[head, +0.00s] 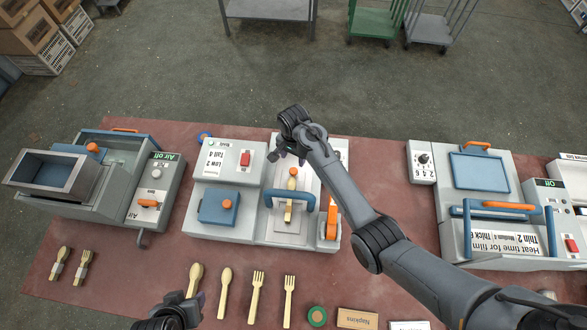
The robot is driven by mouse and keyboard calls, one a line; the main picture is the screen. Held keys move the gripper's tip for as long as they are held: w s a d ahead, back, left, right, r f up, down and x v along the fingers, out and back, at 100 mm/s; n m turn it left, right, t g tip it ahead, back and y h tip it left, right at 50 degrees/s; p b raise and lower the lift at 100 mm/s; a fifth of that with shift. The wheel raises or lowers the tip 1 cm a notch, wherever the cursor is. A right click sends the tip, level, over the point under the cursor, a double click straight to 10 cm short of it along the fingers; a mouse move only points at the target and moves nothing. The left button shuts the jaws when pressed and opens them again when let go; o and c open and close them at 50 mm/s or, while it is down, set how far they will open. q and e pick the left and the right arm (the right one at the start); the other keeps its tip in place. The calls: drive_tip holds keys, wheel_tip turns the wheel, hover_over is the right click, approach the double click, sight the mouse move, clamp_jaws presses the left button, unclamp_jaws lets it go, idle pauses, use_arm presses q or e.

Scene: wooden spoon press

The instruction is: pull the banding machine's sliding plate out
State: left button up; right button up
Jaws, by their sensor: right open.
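The grey and white machine (222,170) stands mid-table; I take it to be the banding machine. On its right side a pale plate (287,227) carries a wooden spoon (288,212) lying lengthwise. A blue arched handle (270,197) crosses over the plate. My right gripper (291,157) is open above the rear of this machine, behind the blue handle and apart from it. The wrist and arm hide part of the machine's back right. My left gripper (180,303) is only partly in view at the bottom edge; its jaw opening is unclear.
An orange part (332,218) stands right of the plate. Loose spoons (224,291) and forks (256,297) lie in front, with banded sets (61,264) at left. Other machines stand left (110,207) and right (480,220). My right arm crosses the table's right side.

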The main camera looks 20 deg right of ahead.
sight(293, 170)
wheel_tip(293, 170, down, 9)
drive_tip(key=shift+f+b, duration=0.1)
drive_tip(key=shift+b, duration=0.45)
clamp_jaws()
